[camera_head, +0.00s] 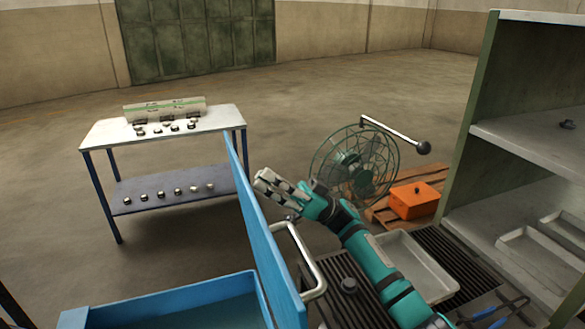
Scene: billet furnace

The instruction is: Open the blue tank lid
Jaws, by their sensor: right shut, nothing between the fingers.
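The blue tank (170,296) stands at the bottom left, its rim and part of its inside showing. Its blue lid (262,245) stands up steeply, seen nearly edge-on, at the tank's right side. A pale bar handle (311,262) sticks out from the lid's right face. My right gripper (268,187), on a teal arm from the lower right, is shut and empty. It is just right of the lid's upper part, above the handle in the picture. I cannot tell whether it touches the lid. My left gripper is not in view.
A green fan (355,165) and an orange box (414,200) stand behind my arm. A shelf unit (530,75) and a pale tray (418,265) are at right.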

